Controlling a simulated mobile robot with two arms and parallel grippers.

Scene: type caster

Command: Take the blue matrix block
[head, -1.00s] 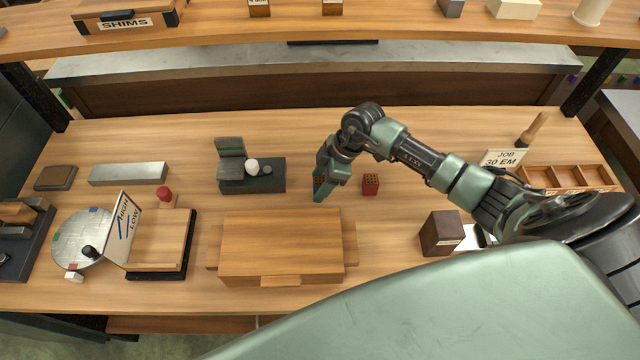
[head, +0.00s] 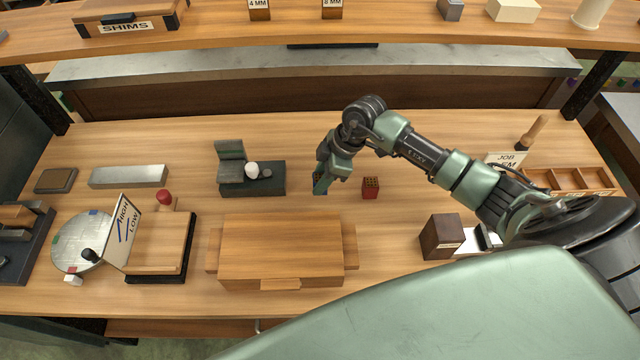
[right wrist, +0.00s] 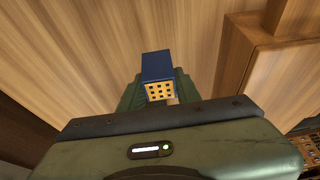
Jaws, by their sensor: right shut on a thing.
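The blue matrix block (right wrist: 157,66) sits between the fingers of my right gripper in the right wrist view, with a gold grid of holes on its near end. In the head view, a small blue part of the block (head: 320,187) shows at the fingertips; the rest is hidden by the gripper. My right gripper (head: 325,178) is shut on it over the middle of the bench. I cannot tell whether the block touches the bench. My left gripper is not in view.
A red matrix block (head: 370,188) stands close to the right of my gripper. A dark fixture (head: 262,180) is to the left. A wooden box (head: 280,248) lies in front, and a brown block (head: 440,237) stands front right. Bench behind the gripper is clear.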

